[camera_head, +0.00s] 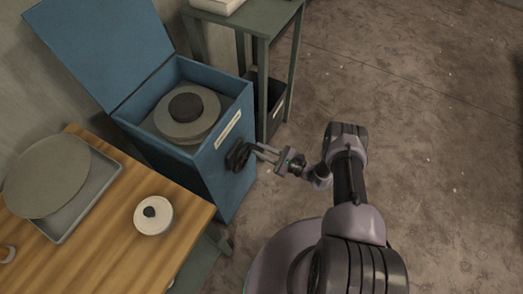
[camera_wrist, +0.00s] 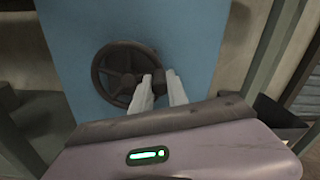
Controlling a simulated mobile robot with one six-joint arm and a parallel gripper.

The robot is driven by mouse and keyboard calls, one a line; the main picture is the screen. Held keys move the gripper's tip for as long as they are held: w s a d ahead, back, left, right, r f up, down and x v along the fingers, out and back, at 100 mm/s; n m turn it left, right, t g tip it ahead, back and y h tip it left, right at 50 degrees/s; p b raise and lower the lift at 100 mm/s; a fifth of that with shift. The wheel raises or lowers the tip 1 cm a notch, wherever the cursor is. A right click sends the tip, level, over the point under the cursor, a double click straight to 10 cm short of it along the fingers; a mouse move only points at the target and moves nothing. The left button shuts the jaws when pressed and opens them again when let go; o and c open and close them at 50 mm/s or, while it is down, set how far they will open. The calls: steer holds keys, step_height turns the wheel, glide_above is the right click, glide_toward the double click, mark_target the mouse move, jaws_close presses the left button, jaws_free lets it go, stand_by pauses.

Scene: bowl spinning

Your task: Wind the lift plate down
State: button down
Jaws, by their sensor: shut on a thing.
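A blue box (camera_head: 222,160) with its lid (camera_head: 105,45) raised stands left of my arm. Inside it, a round grey lift plate (camera_head: 206,112) carries a dark round piece (camera_head: 186,106) and sits below the box's rim. A dark spoked handwheel (camera_head: 236,155) is on the box's right-hand side; it also shows in the wrist view (camera_wrist: 104,72). My gripper (camera_head: 254,150) reaches the wheel from the right. In the wrist view its two pale fingers (camera_wrist: 160,88) are shut on the knob (camera_wrist: 170,78) at the wheel's right edge.
A green side table (camera_head: 262,28) stands behind the box with a dark bin (camera_head: 275,100) beneath. The floor on the right is clear.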

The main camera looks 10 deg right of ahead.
mark_target(244, 150)
steer(key=n, duration=0.1)
steer(key=r+n+p, duration=0.2)
steer(key=shift+s+a+n, duration=0.25)
steer(key=shift+s+n, duration=0.05)
steer(key=shift+s, duration=0.05)
steer(key=n, duration=0.1)
steer(key=r+n+p, duration=0.1)
steer(key=s+n+p, duration=0.1)
steer(key=shift+a+r+n, duration=0.2)
steer(key=shift+a+n, duration=0.1)
steer(key=shift+a, duration=0.05)
steer(key=n+p, duration=0.1)
steer(key=s+a+n+p, duration=0.1)
steer(key=n, duration=0.1)
steer(key=shift+r, duration=0.35)
steer(key=shift+s+a+n+p, duration=0.15)
steer(key=shift+s+n+p, duration=0.15)
steer(key=shift+n, duration=0.35)
steer(key=shift+s+a+n+p, duration=0.15)
steer(key=shift+n+p, duration=0.1)
steer(key=shift+n, duration=0.4)
steer(key=c, duration=1.3)
jaws_free()
steer(key=shift+s, duration=0.1)
